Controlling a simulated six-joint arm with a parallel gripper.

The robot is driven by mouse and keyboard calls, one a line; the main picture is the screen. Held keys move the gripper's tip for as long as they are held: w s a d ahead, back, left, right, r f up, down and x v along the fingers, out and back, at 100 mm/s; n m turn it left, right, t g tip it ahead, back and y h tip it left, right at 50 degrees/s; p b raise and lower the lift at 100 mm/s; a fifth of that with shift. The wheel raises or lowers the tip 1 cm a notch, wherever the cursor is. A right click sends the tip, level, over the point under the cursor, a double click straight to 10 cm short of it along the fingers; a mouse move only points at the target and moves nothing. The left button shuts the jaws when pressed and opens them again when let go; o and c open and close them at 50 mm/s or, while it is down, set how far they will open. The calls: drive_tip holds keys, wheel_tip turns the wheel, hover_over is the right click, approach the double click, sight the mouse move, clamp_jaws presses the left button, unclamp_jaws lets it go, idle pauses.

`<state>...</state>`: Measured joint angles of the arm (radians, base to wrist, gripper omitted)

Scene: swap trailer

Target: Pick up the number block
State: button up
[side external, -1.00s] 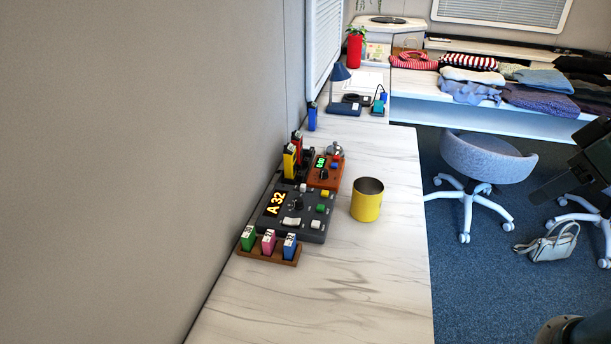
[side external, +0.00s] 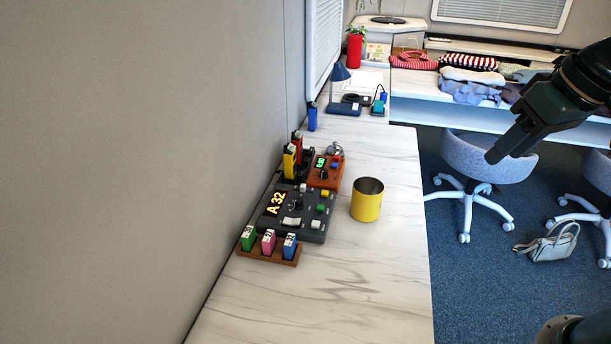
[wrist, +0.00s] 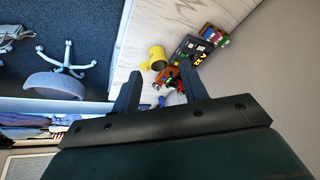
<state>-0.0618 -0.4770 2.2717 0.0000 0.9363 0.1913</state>
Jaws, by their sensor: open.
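Small upright blocks with white marked tops are in the side external view: a green block (side external: 248,239), a pink block (side external: 268,243) and a blue block (side external: 290,247) stand in a wooden rack (side external: 262,257) at the desk's near end. A yellow block (side external: 289,163) stands behind the control box, and another blue block (side external: 312,118) stands farther back. The markings are too small to read, so I cannot tell which is the number block. My gripper (side external: 497,154) is open and empty, well right of the desk objects and above the floor side. It also shows in the wrist view (wrist: 159,70).
A dark control box (side external: 316,233) showing "A 32" sits behind the rack. An orange-brown box (side external: 316,180) with a green display is behind it. A yellow mug (side external: 366,203) stands to the right. A lamp (side external: 340,75) is farther back. The near desk surface is clear.

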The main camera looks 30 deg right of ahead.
drive_tip(key=w+a+m+g, duration=0.15)
drive_tip(key=w+a, duration=0.25)
drive_tip(key=w, duration=0.7)
drive_tip(key=m+g, duration=0.3)
drive_tip(key=m, duration=0.3)
hover_over(288, 239)
wheel_tip(288, 239, down, 22)
drive_tip(key=shift+d+f, duration=0.1)
drive_tip(key=shift+f, duration=4.15)
